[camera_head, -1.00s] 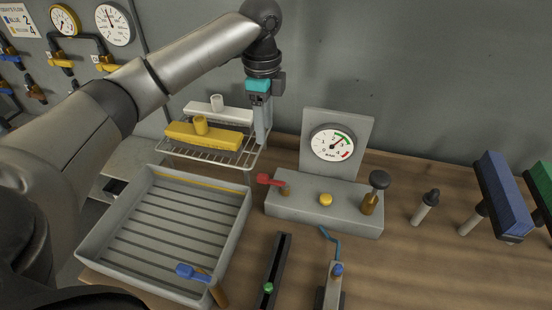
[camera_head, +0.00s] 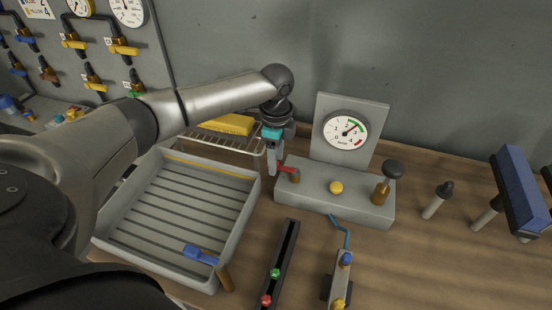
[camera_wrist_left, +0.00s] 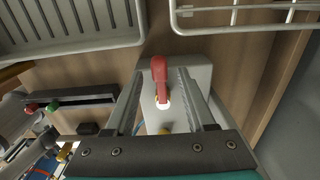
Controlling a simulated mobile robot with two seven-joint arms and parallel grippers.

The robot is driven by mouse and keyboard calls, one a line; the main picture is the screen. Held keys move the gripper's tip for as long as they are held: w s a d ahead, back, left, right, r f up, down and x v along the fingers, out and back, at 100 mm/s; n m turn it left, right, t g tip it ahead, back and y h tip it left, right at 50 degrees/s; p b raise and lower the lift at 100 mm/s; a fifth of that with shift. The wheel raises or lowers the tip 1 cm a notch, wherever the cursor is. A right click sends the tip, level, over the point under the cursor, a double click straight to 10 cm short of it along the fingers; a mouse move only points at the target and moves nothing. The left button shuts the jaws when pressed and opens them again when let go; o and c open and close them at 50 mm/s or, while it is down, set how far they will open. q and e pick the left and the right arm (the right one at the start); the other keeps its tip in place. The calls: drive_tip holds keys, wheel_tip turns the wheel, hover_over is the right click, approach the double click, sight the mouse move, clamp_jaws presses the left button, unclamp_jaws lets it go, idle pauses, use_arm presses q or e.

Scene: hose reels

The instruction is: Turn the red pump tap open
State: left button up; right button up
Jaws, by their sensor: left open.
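The red pump tap (camera_head: 286,169) sits on the left end of the grey pump block (camera_head: 318,200), its lever pointing left in the head view. My left gripper (camera_head: 272,170) is open and points down at the lever's left end. In the left wrist view the red tap (camera_wrist_left: 160,80) lies between the two open fingers (camera_wrist_left: 163,88), with a gap on both sides. The pump block also has a yellow button (camera_head: 336,187), a black-knobbed brass post (camera_head: 383,186) and a gauge (camera_head: 345,130) behind it. My right gripper is not in view.
A wire rack (camera_head: 222,143) with a yellow bar is behind my arm. A black slotted rail (camera_head: 283,255) lies in front.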

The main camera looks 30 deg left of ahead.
use_arm(q)
drive_tip(key=shift+f, duration=0.1)
clamp_jaws()
idle(0.4)
idle(1.0)
